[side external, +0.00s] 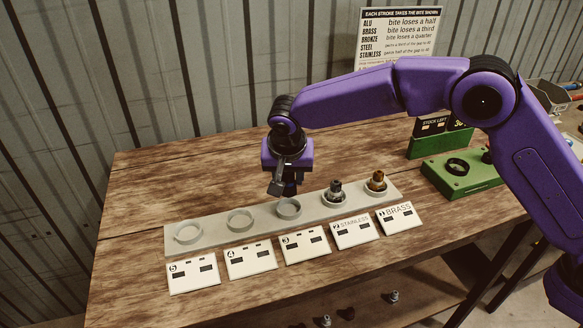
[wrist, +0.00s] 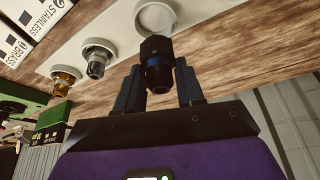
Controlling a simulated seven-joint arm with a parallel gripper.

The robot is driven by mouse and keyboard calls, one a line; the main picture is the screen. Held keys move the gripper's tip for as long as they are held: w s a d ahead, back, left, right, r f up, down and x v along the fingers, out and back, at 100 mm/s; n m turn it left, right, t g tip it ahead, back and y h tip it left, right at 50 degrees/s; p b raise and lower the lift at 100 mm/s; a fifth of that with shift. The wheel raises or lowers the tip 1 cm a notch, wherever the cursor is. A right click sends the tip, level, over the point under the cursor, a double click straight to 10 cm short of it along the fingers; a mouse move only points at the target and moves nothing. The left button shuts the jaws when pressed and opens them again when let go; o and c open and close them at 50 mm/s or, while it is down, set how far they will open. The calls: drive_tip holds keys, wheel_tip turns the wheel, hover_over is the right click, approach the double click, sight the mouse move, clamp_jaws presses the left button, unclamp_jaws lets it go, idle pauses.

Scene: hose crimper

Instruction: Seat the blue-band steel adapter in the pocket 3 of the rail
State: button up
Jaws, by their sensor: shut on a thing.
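My gripper (side external: 288,187) is shut on a dark, bluish adapter (wrist: 157,62), which sits between the two fingers in the wrist view (wrist: 158,85). Its steel colour and blue band are not clear in this shade. In the side view the gripper hangs just behind and above pocket 3 (side external: 289,209), the round cup behind the plate marked 3 (side external: 306,245). Pocket 3 looks empty; in the wrist view (wrist: 154,18) the adapter's top overlaps its lower edge. I cannot tell the exact gap between adapter and cup.
The pale rail (side external: 265,217) also has empty pockets 4 (side external: 240,220) and 5 (side external: 187,233). Pocket 2 holds a silver fitting (side external: 336,190), pocket 1 a brass one (side external: 377,180). A green block (side external: 462,173) stands to the right. Table behind the rail is clear.

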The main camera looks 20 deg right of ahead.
sight(289, 191)
drive_tip(key=shift+f, duration=2.85)
drive_tip(key=o, duration=1.3)
drive_tip(key=shift+c, duration=0.2)
drive_tip(key=v, duration=1.7)
drive_tip(key=shift+r, duration=0.25)
drive_tip(key=shift+d, duration=0.1)
